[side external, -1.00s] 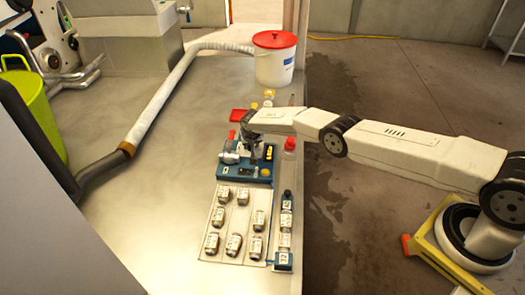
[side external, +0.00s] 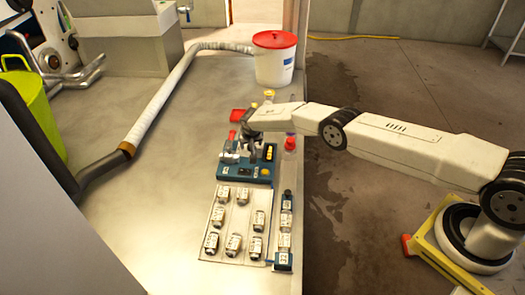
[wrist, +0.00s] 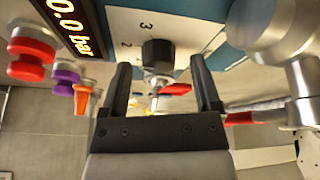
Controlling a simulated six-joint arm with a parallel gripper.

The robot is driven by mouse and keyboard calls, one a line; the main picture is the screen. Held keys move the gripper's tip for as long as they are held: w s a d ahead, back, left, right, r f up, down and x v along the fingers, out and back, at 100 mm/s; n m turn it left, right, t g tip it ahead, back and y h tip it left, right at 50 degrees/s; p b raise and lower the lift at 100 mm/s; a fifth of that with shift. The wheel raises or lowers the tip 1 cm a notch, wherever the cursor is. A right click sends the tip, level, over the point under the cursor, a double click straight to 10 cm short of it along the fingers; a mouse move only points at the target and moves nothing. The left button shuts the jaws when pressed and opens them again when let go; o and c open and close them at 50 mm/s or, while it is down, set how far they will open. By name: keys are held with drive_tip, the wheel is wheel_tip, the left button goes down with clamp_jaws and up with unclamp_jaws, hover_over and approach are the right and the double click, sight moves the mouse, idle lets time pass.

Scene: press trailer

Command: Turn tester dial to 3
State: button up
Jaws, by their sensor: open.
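The tester (side external: 232,170) is a blue-green box on the metal table, seen in the side external view. In the wrist view its white dial plate shows the numbers 3 and 2, and the black tester dial (wrist: 158,54) sits on that plate. My gripper (wrist: 158,80) is open, with one dark finger on each side of the dial's near end. I cannot tell whether the fingers touch the dial. In the side external view my gripper (side external: 258,148) is over the tester and hides part of it.
A display (wrist: 76,27) reads 0.0 bar. A tray (side external: 216,252) of several small jars lies in front of the tester. A white bucket (side external: 273,66) with a red lid stands behind.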

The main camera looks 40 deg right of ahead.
drive_tip(key=v, duration=0.7)
idle(0.7)
drive_tip(key=shift+s+r, duration=0.1)
idle(0.4)
drive_tip(key=shift+s+d+f+n+g+y, duration=0.15)
drive_tip(key=shift+d+n+y, duration=0.15)
drive_tip(key=shift+n, duration=0.3)
drive_tip(key=shift+s+d+f+n+g+y, duration=0.15)
drive_tip(key=shift+n+y, duration=0.15)
drive_tip(key=shift+n, duration=0.3)
drive_tip(key=n, duration=0.1)
drive_tip(key=d+n+y, duration=0.1)
drive_tip(key=n, duration=0.2)
drive_tip(key=n+y, duration=0.1)
drive_tip(key=shift+w+d+n+y, duration=0.1)
drive_tip(key=shift+d+n+y, duration=0.2)
drive_tip(key=shift+d+n, duration=0.1)
drive_tip(key=shift+w+d+r+n+y, duration=0.15)
drive_tip(key=shift+d+n+y, duration=0.1)
drive_tip(key=shift+n, duration=0.5)
drive_tip(key=shift+w+d+r+n+y, duration=0.15)
drive_tip(key=shift+d+n+y, duration=0.1)
drive_tip(key=shift+n, duration=0.5)
drive_tip(key=shift+t, duration=0.4)
drive_tip(key=shift+f, duration=0.1)
